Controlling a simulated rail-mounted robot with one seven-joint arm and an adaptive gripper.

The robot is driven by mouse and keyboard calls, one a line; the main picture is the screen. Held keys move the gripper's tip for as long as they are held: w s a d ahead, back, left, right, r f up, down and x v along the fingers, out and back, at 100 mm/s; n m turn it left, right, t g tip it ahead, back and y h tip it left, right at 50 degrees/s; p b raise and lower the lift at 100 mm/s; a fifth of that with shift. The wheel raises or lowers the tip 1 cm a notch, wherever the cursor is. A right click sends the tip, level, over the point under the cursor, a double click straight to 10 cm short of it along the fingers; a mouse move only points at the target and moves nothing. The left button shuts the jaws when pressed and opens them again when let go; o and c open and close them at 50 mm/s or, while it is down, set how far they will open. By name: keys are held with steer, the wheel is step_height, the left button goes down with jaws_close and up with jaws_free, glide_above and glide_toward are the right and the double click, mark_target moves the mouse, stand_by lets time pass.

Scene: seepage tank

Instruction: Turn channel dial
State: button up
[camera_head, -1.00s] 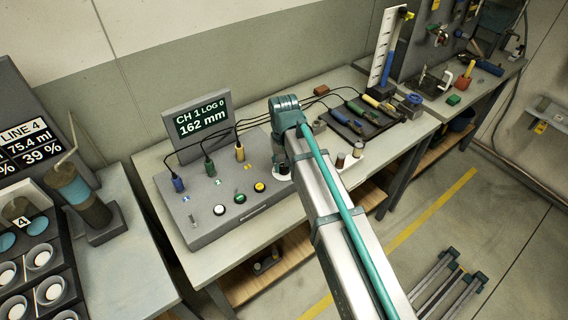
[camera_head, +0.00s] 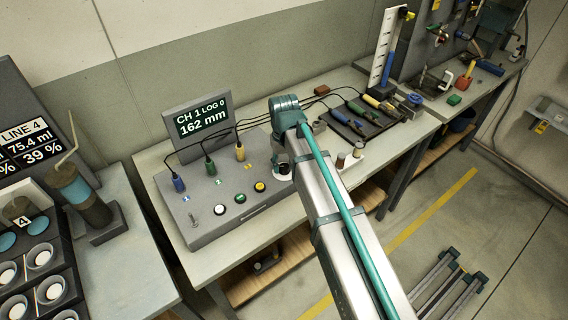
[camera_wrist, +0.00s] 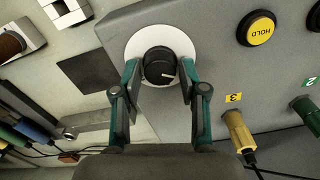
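The channel dial (camera_wrist: 158,62) is a round black knob with a white pointer mark, on a white disc (camera_wrist: 136,45) on the grey console. In the head view the dial's white disc (camera_head: 284,178) is mostly hidden under my wrist and arm. The console's screen (camera_head: 203,121) reads CH 1, LOG 0, 162 mm.
On the console are a yellow HOLD button (camera_wrist: 256,28), other buttons, and blue, green and yellow plugs (camera_head: 240,152) with black cables. A dark tool tray (camera_head: 362,122) lies to the right. Small jars (camera_head: 358,149) stand just right of my arm.

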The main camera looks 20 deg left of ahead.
mark_target(284, 165)
steer(key=shift+o, duration=0.8)
steer(key=shift+r, duration=0.1)
step_height(284, 165, up, 12)
stand_by(0.3)
